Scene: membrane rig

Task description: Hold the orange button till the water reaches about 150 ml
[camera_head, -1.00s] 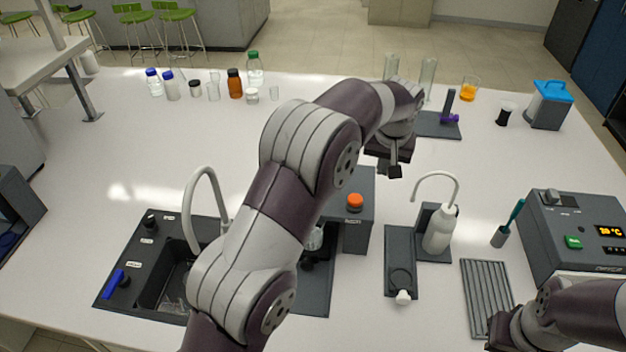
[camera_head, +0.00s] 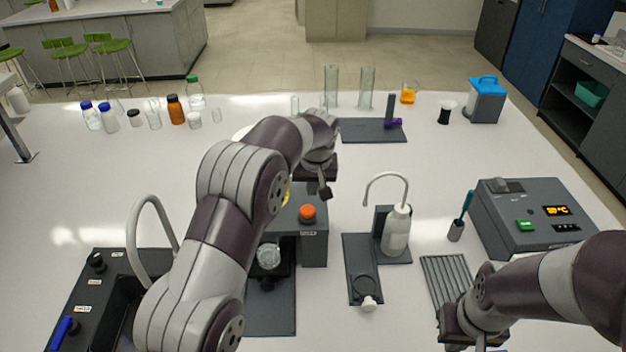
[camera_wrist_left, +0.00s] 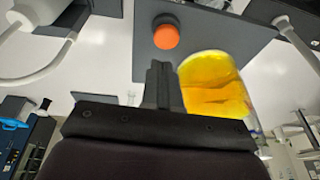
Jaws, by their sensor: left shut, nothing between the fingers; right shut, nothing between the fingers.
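The orange button (camera_head: 307,212) sits on top of the grey membrane rig box (camera_head: 314,244); it also shows in the left wrist view (camera_wrist_left: 166,35), just beyond the fingertips. My left gripper (camera_head: 323,190) is shut and empty, above and behind the button, apart from it. In the left wrist view its closed fingers (camera_wrist_left: 162,72) point toward the button. A clear beaker (camera_head: 268,256) stands under the rig's overhang; its water level cannot be read. A yellow-filled vessel (camera_wrist_left: 212,85) is beside the fingers in the left wrist view. My right gripper (camera_head: 472,338) is shut near the front edge.
A wash bottle (camera_head: 396,228) stands right of the rig, beside a small dark balance-like plate (camera_head: 362,270). A ribbed drain mat (camera_head: 446,278) and a grey heater unit (camera_head: 535,220) are further right. A sink with a curved tap (camera_head: 148,215) is left. Bottles and cylinders line the back.

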